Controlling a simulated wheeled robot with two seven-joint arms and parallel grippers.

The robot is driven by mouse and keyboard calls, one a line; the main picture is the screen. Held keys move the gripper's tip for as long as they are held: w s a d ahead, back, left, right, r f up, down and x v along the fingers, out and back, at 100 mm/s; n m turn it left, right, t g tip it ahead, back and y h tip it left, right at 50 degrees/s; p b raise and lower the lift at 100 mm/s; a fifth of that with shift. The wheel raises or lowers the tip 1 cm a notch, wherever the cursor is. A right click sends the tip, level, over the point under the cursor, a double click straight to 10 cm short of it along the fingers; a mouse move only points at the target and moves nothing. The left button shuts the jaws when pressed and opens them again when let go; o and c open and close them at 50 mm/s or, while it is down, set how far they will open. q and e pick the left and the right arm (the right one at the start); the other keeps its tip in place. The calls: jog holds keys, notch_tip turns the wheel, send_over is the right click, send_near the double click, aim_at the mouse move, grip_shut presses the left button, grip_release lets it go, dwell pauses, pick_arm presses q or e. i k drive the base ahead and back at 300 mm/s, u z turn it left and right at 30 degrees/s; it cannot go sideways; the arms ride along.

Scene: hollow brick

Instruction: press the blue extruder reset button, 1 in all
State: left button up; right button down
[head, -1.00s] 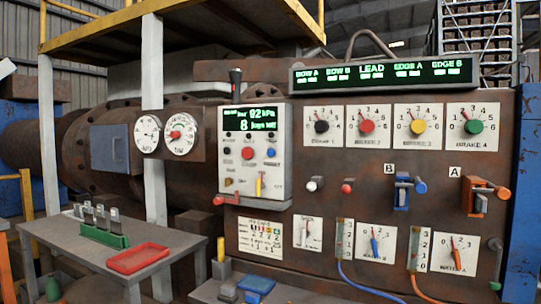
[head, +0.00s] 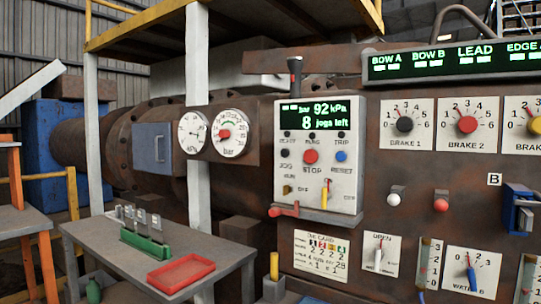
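The blue reset button (head: 341,156) is on the right side of the pale control box (head: 347,193), above the label RESET. A larger red STOP button (head: 311,157) is to its left, and a small dark JOG button (head: 285,154) is further left. The box's green display (head: 308,116) reads 92 kPa and "8 jogs left". Neither of my grippers shows in the head view.
A grey table (head: 85,240) at the lower left bears a red tray (head: 181,271) and a green rack (head: 145,243). A red-handled lever (head: 284,210) juts out below the control box. Brake dials, including a red-knobbed one (head: 467,124), are to the right.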

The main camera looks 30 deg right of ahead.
aim_at(340, 156)
jog(key=u, duration=0.1)
jog(key=i, duration=0.9)
jog(key=z, duration=0.95)
jog(key=i, duration=0.55)
jog(key=z, duration=0.65)
